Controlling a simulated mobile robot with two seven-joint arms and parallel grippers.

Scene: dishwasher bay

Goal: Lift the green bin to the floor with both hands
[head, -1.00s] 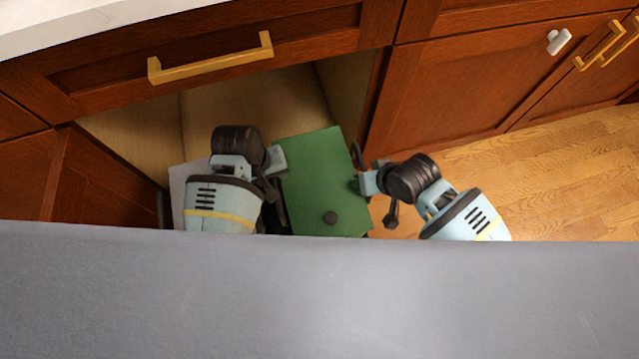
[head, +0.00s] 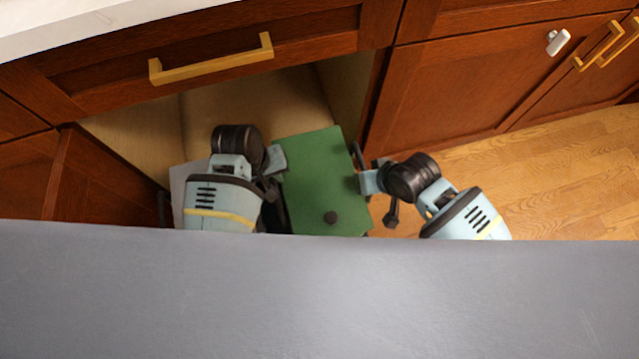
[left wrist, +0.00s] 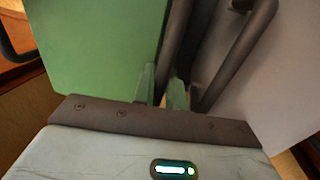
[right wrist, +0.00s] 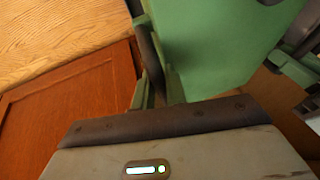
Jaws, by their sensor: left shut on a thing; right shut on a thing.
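The green bin (head: 312,170) is at the open lower cabinet, with its flat green top and a dark round knob facing the head camera. My left gripper (head: 277,168) is at its left side. In the left wrist view its fingers (left wrist: 162,88) are closed around a dark bar handle (left wrist: 176,42) beside the bin's green wall (left wrist: 90,45). My right gripper (head: 362,180) is at the bin's right side. In the right wrist view its fingers (right wrist: 158,88) are closed on a dark handle (right wrist: 148,48) by the green wall (right wrist: 215,50). The bin's underside is hidden.
A pale grey bin (left wrist: 275,65) stands close beside the green one, on its left in the head view. The cabinet drawer front (head: 210,62) overhangs behind. Wooden floor (head: 560,170) is clear on the right. A grey surface (head: 320,300) blocks the lower head view.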

